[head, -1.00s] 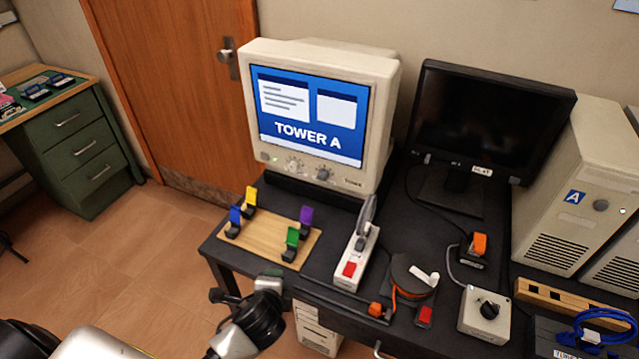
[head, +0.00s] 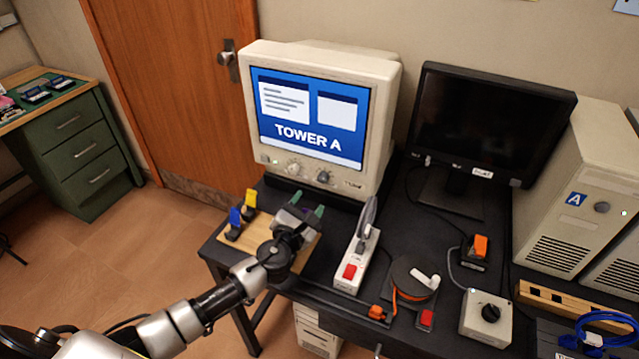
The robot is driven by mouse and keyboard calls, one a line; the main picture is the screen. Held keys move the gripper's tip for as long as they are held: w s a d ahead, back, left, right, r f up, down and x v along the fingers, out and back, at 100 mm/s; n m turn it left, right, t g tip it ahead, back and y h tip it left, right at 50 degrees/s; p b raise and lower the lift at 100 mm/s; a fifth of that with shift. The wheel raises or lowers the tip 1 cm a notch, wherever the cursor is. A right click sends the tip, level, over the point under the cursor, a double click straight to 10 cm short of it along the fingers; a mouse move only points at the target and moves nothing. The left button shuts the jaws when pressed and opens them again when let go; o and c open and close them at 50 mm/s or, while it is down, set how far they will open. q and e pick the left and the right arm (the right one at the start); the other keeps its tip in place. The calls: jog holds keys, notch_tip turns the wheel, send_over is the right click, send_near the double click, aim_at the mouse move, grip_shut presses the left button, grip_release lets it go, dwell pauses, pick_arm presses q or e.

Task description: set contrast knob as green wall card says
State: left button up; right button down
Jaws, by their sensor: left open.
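The beige CRT monitor (head: 392,110) shows a lit blue screen reading "TOWER A". Two knobs sit on its lower front: a pale knob (head: 293,168) and a darker grey knob (head: 323,177). Their labels and pointer marks are too small to read, so I cannot tell which is contrast. My left gripper (head: 307,214) is open and empty, its green-tipped fingers pointing up toward the monitor's base, below and apart from the knobs. It covers part of the wooden board. The green wall card is not in view. My right gripper is not in view.
Yellow (head: 250,199) and blue (head: 235,218) clips stand on the wooden board (head: 229,240). A power strip (head: 357,262), a cable reel (head: 413,276) and a switch box (head: 486,316) lie to the right. A dark monitor (head: 490,125) stands behind them.

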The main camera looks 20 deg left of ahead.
aim_at(322, 180)
pick_arm(q)
jog(key=w+b, duration=0.1)
jog(key=w, duration=0.7)
jog(key=shift+w+d, duration=0.1)
jog(key=shift+w, duration=0.1)
jog(key=c, duration=0.9)
